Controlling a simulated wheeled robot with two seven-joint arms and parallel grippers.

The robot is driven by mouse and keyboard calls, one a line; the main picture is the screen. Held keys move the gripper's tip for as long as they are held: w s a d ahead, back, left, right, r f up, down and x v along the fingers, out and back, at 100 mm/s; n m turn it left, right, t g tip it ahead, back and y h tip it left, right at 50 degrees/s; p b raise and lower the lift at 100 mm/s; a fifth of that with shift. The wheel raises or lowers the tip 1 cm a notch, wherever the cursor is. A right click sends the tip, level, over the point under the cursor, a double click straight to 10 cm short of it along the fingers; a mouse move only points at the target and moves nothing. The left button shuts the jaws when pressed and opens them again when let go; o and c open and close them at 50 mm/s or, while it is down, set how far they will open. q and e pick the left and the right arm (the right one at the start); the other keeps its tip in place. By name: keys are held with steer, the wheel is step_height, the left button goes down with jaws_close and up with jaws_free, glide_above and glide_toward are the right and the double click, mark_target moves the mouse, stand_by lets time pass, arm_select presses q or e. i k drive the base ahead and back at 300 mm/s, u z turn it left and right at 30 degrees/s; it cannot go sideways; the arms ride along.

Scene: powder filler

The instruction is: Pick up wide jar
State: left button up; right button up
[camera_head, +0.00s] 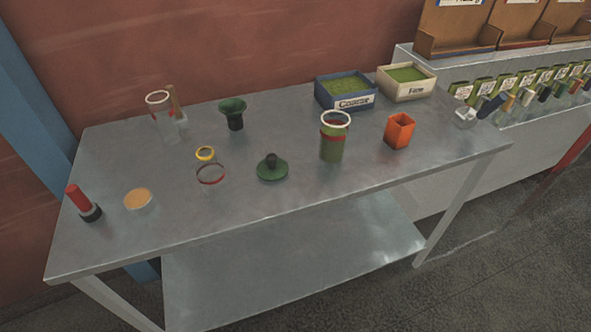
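Several jar-like vessels stand on the metal table (110,240), and I cannot tell for certain which is the wide jar. A jar with a white rim, a red band and green contents or walls (333,148) stands upright right of centre. Between them, a yellow ring (205,153) and a dark red ring (210,174) show close together; whether a clear jar joins them is unclear. Neither of my grippers is in view.
A green funnel (232,114), green knobbed lid (271,170), orange square cup (399,131), tan disc (138,199) and red-black cylinder (83,203) stand on the table. "Coarse" (346,101) and "Fine" (406,92) trays are at the back right. The front edge is mostly clear.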

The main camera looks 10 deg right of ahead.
mark_target(333, 139)
steer(key=u, duration=0.3)
steer(key=k, duration=0.55)
steer(key=z, duration=0.8)
steer(key=i, duration=1.4)
steer(key=u, duration=0.4)
